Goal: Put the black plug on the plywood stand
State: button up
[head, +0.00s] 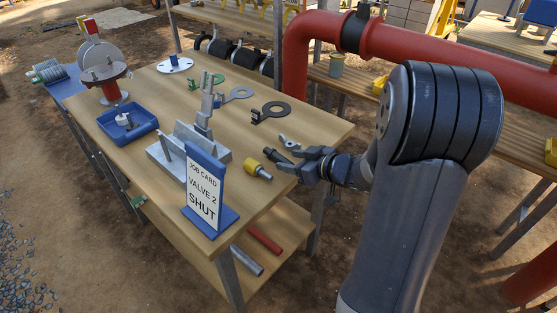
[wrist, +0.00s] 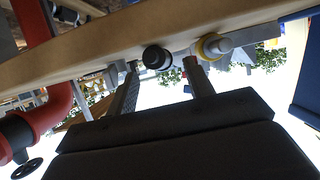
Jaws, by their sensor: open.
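The black plug (wrist: 157,57) shows its round dark end in the wrist view, at the wooden bench's edge and between the lines of my fingertips. In the head view a small dark piece (head: 270,154) just left of my fingers looks like the same plug. My gripper (head: 284,160) is open at the bench's near right edge. In the wrist view its two fingers (wrist: 160,68) stand apart, on either side of the plug; whether they touch it I cannot tell. I cannot make out a separate plywood stand for certain; the bench (head: 318,125) has a wooden top.
A yellow-ended fitting (head: 254,168) lies close left of my gripper, and a grey winged piece (head: 290,142) lies behind it. A job card (head: 205,190) and a grey metal fixture (head: 213,152) stand farther left. A red pipe (head: 440,50) runs behind my arm.

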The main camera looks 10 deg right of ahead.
aim_at(285, 159)
jog(key=x, duration=0.3)
jog(key=shift+w+a+f, duration=0.15)
jog(key=shift+w+f, duration=0.05)
jog(key=shift+f, duration=0.05)
grip_shut()
dwell(0.3)
jog(key=shift+r, duration=0.15)
